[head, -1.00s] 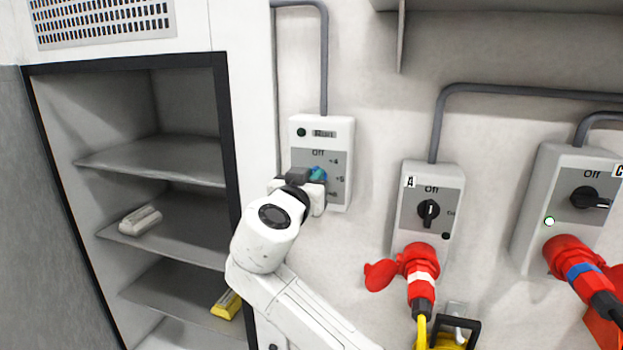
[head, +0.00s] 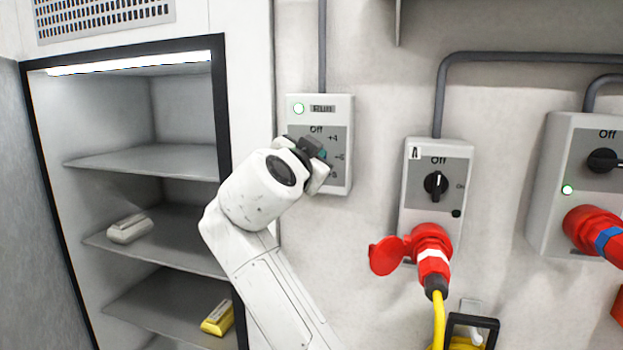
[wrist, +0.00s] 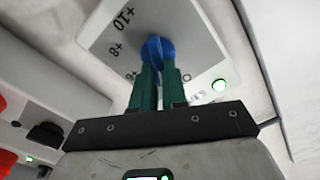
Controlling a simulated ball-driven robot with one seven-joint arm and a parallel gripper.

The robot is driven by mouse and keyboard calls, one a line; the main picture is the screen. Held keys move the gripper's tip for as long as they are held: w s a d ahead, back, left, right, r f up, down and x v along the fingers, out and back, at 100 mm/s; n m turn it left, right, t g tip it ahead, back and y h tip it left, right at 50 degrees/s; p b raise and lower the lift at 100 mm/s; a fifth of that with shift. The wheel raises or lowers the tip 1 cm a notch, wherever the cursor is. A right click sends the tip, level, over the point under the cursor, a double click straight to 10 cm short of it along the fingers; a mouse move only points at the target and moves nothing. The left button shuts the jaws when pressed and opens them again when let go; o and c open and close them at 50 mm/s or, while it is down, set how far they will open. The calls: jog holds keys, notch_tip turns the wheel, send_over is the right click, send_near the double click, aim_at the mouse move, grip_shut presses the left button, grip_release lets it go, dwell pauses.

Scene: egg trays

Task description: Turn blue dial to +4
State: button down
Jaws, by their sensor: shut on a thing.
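The blue dial (wrist: 156,48) sits on the grey face of a white control box (head: 343,177); the wrist view shows it between my gripper's green fingers. My gripper (wrist: 158,78) is shut on the dial. In the head view my gripper (head: 319,152) covers the dial. "Off", "+4" and "+6" show around it there, and "+8" and "+10" show in the wrist view. The dial's exact pointing is hidden. The box's round lamp (head: 298,108) is lit, and the display (head: 322,108) beside it seems to read "Run".
An open shelf cabinet (head: 226,120) stands left, its top strip light (head: 130,62) lit, with a pale pack (head: 129,228) and a yellow pack (head: 217,318) inside. Switch box A (head: 462,180) with a red plug (head: 432,245) and another switch box (head: 560,150) are on the right wall.

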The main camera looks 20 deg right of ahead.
jog(key=shift+d+f+m+b, duration=0.1)
jog(key=shift+f+m+b, duration=0.15)
jog(key=shift+m+b, duration=1.05)
jog(key=shift+r, duration=0.1)
jog(key=c, duration=1.2)
grip_release()
jog(key=shift+s, duration=0.1)
jog(key=shift+o, duration=0.2)
jog(key=b+v, duration=0.1)
jog(key=v, duration=0.9)
jog(key=shift+s+a+b, duration=0.25)
jog(key=shift+s+b, duration=0.05)
jog(key=shift+b, duration=0.05)
